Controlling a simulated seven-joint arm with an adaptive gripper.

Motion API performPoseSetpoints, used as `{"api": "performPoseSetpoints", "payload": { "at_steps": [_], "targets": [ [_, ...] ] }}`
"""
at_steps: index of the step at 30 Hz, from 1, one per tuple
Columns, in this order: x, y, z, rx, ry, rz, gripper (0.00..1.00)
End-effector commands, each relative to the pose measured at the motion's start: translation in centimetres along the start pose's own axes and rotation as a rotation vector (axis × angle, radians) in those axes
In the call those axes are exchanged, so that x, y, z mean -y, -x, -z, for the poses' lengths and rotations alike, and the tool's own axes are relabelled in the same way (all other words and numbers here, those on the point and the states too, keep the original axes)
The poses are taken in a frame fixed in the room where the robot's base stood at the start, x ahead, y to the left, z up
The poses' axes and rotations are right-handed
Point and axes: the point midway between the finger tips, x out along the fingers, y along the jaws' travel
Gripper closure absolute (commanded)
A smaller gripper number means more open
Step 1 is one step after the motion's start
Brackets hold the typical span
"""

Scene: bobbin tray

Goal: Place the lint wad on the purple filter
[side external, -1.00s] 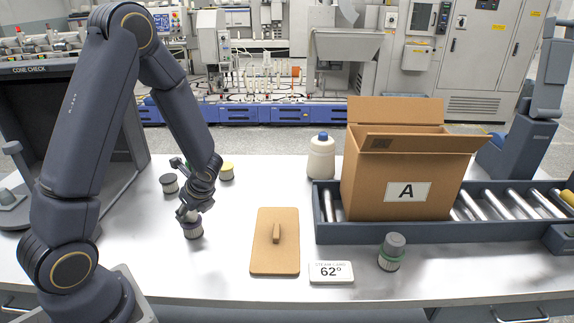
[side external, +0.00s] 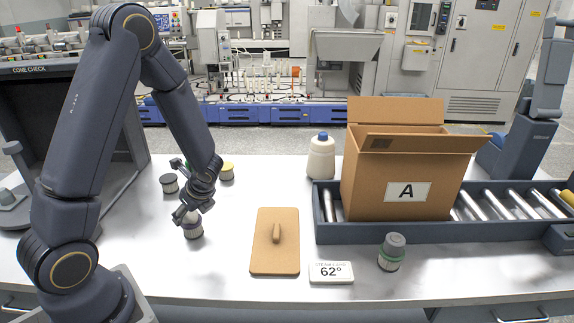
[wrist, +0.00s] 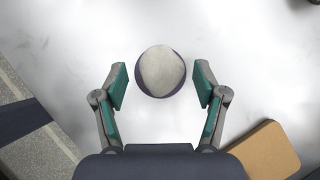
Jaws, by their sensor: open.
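The purple filter (wrist: 180,88) is below my gripper in the wrist view. The pale grey lint wad (wrist: 162,70) sits on its top and covers most of it, leaving a purple rim showing at the lower right. In the side view, the purple filter (side external: 193,232) stands upright on the table, with the pale wad (side external: 192,217) on it, partly hidden by the fingers. My gripper (wrist: 161,84) is open, with one finger on each side of the wad and a visible gap at both. It also shows in the side view (side external: 187,214), just above the filter.
A dark-topped filter (side external: 169,184) and a yellow-topped filter (side external: 227,172) stand behind. A brown board with a handle (side external: 275,262), a 62° sign (side external: 331,273) and a grey-capped green filter (side external: 391,258) are to the right. A cardboard box (side external: 400,200) stands on the roller conveyor (side external: 420,233).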

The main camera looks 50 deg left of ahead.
Motion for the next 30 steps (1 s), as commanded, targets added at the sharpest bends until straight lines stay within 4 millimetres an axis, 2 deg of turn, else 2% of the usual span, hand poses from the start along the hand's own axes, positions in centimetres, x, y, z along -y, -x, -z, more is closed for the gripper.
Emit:
{"api": "performPoseSetpoints", "payload": {
  "at_steps": [5, 13, 21, 23, 26, 30],
  "targets": [
    [0.2, 2.9, 0.0, 0.000, 0.002, 0.008, 0.28],
    [0.1, 9.0, 0.0, -0.001, 0.001, 0.007, 0.28],
    [-0.2, 12.3, -0.1, -0.010, 0.039, 0.009, 0.28],
    [-0.6, 13.5, -0.3, -0.031, 0.118, 0.023, 0.28],
    [-1.9, 16.4, -0.7, -0.112, 0.358, 0.059, 0.28],
    [-4.8, 21.3, -0.3, -0.328, 0.801, 0.088, 0.28]
  ]
}}
